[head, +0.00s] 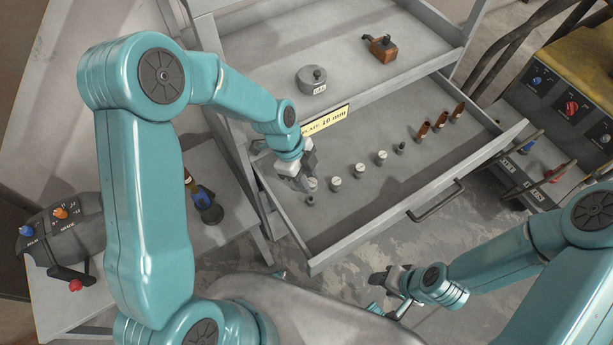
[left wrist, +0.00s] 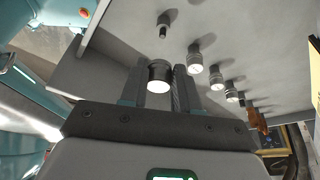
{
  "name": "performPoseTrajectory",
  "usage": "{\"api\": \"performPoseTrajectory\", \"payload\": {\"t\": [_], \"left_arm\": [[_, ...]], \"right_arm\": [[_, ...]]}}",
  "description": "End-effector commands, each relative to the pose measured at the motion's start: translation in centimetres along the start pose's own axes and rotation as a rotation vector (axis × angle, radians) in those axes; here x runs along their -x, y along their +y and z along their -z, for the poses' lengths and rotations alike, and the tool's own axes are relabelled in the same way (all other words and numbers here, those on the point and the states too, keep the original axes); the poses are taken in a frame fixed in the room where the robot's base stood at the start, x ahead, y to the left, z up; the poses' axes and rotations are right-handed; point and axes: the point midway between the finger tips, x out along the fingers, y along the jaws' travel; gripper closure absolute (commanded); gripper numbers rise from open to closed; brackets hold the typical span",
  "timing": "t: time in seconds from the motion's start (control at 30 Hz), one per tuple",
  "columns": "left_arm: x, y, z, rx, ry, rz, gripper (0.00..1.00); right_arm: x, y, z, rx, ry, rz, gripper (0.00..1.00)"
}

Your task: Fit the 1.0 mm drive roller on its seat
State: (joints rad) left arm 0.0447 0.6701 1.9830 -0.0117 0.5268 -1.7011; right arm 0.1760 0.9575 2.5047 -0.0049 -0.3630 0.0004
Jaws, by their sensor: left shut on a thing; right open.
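My left gripper (head: 305,182) is down in the open drawer. It is shut on a small grey roller with a white face (left wrist: 159,78), which sits between its two fingers in the left wrist view. Several similar rollers stand in a row to its right, the nearest being a white-topped roller (head: 335,184). The size marks on them are too small to read. A small dark peg-like part (head: 310,201) stands just in front of the gripper. My right gripper (head: 388,281) is open and empty, outside the drawer at the lower right. I cannot make out the seat.
The drawer (head: 375,222) also holds copper-coloured pieces (head: 440,122). A shelf above carries a grey lidded pot (head: 312,81) and a brown block (head: 381,48). A control unit (head: 62,232) and a dark-based tool (head: 208,205) are at left. A yellow machine (head: 580,75) stands at right.

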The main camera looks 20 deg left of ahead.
Motion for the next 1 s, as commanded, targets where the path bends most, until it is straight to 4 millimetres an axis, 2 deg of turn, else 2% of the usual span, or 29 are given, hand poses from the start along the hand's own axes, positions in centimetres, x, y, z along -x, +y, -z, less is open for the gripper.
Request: {"api": "performPoseTrajectory", "payload": {"t": [1.0], "left_arm": [[-4.4,0.0,-1.6,0.0,0.0,0.0,1.0]], "right_arm": [[-4.2,1.5,0.1,0.0,0.0,0.0,0.49]]}}
